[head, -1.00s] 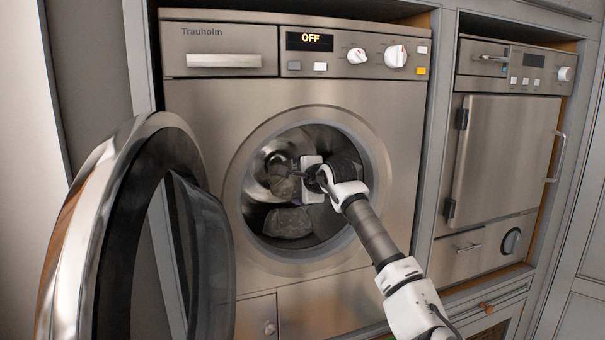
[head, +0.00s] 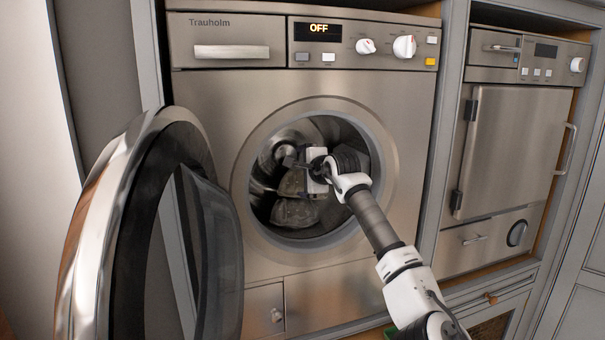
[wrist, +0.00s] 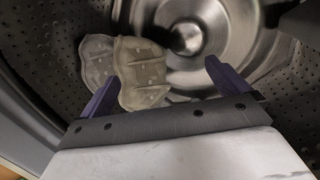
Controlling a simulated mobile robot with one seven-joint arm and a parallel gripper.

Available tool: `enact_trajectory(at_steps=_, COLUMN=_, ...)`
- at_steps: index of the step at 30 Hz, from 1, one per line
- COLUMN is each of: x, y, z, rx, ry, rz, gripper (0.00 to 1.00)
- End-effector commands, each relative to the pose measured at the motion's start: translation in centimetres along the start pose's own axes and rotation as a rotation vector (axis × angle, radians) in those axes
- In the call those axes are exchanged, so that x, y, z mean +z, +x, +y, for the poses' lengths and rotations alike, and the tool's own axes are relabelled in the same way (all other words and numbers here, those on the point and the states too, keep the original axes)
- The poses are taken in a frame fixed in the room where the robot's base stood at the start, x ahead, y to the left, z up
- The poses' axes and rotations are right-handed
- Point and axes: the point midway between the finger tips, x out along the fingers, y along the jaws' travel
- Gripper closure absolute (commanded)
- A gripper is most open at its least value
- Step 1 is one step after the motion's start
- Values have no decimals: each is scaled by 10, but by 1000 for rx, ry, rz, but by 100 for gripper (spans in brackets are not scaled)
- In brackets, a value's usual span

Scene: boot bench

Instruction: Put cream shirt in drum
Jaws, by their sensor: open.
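My gripper (head: 289,164) is inside the washer drum (head: 338,216), reached through the round front opening. In the wrist view its two purple fingers (wrist: 161,80) are spread apart. The cream shirt (wrist: 141,73) shows just beyond and between them, near the left finger, which overlaps its edge. I cannot tell whether it touches a finger. In the head view the shirt (head: 293,182) is just below the fingertips, inside the drum. A greyer cloth (wrist: 97,61) lies partly behind it; in the head view this cloth (head: 294,213) lies lower in the drum.
The round washer door (head: 88,235) stands open at the left. The opening's metal rim (head: 254,150) surrounds my arm. The washer display reads OFF. A second, closed appliance (head: 520,150) stands at the right. The drum's right side looks free of cloth.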

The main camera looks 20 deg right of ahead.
Motion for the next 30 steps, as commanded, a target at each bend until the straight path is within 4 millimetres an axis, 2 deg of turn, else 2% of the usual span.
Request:
enact_trajectory(at_steps=5, x=-2, y=-28, z=5, rx=-3, ry=-5, rz=3, gripper=0)
enact_trajectory(at_steps=12, x=-1, y=-83, z=5, rx=-1, ry=-5, rz=3, gripper=0)
enact_trajectory(at_steps=18, x=-1, y=-118, z=3, rx=-1, ry=-2, rz=2, gripper=0)
enact_trajectory(at_steps=24, x=0, y=-133, z=1, rx=0, ry=-1, rz=0, gripper=0)
enact_trajectory(at_steps=30, x=0, y=-134, z=0, rx=1, ry=-1, rz=0, gripper=0)
